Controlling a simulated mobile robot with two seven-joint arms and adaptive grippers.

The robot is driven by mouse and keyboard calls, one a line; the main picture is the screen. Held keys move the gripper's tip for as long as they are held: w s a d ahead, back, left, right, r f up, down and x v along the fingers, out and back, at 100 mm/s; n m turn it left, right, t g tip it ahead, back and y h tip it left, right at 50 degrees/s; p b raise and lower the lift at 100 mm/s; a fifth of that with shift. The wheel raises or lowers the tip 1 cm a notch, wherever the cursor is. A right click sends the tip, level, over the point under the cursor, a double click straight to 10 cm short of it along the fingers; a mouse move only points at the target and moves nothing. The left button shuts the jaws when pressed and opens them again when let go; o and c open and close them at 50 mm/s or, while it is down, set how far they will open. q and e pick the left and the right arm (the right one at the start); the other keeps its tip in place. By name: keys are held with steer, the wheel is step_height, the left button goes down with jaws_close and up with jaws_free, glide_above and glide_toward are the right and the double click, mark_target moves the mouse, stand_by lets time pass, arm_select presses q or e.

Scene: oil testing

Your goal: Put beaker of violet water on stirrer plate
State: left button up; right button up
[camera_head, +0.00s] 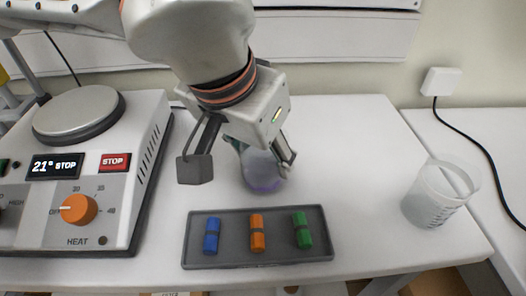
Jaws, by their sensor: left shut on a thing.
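A clear beaker with violet liquid (262,175) is in the middle of the table, behind the dark tray. My left gripper (240,162) reaches down over it and is shut on it; the fingers and palm hide its upper part. Whether the beaker touches the table is hard to tell. The stirrer (140,190) is the grey-white device on the left, with a round light plate (78,110) on top, an orange knob and a display reading 21° STOP. My right gripper does not show.
A dark tray (193,257) with a blue, an orange and a green piece lies at the table's front. A clear graduated beaker (436,196) stands near the right edge. A white wall box (440,82) has a black cable hanging right.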

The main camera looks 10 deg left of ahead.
arm_select(q)
steer(key=o, duration=0.9)
steer(key=shift+f, duration=0.2)
steer(key=o, duration=0.4)
steer(key=shift+o, duration=0.2)
steer(key=shift+r, duration=0.1)
